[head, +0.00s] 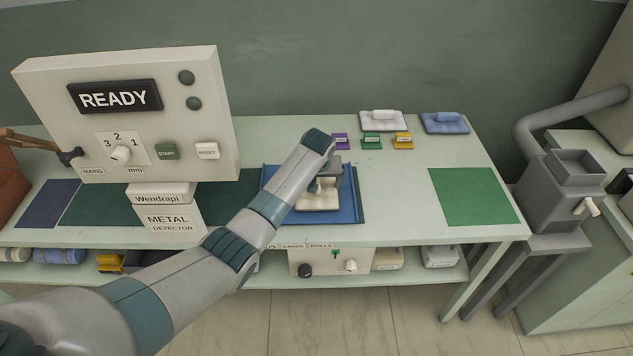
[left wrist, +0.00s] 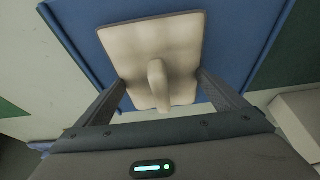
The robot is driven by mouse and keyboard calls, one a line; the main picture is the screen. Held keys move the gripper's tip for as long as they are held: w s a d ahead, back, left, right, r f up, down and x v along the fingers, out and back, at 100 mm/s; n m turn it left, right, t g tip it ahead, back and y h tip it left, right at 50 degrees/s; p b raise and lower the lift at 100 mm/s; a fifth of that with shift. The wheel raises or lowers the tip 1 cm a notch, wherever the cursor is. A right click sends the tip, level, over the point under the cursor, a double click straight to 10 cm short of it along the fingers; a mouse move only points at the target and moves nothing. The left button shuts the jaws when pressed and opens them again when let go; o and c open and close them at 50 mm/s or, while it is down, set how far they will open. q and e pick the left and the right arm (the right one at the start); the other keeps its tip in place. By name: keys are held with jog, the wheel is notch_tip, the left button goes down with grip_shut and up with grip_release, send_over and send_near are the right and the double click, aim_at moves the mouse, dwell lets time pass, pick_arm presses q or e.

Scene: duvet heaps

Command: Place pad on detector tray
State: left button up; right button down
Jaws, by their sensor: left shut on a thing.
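The cream pad (head: 318,200) has a raised loop handle and is over the blue detector tray (head: 351,208) in the middle of the table. My left gripper (head: 325,180) is above the tray and shut on the pad, partly hidden by my arm. In the left wrist view, the pad (left wrist: 160,45) lies between the two fingers, with the blue tray (left wrist: 235,50) below and around it. I cannot tell whether the pad touches the tray. My right gripper is not in view.
The metal detector panel (head: 135,120) reads READY at the left. A green mat (head: 473,196) lies clear at the right. White (head: 381,122) and blue (head: 445,123) pads lie at the back, with small coloured tags before them. A grey machine (head: 555,195) stands beyond the table's right end.

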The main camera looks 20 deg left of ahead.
pick_arm(q)
jog(key=o, duration=0.9)
jog(key=shift+v, duration=0.95)
jog(key=shift+b+v, duration=0.95)
jog(key=shift+v, duration=4.2)
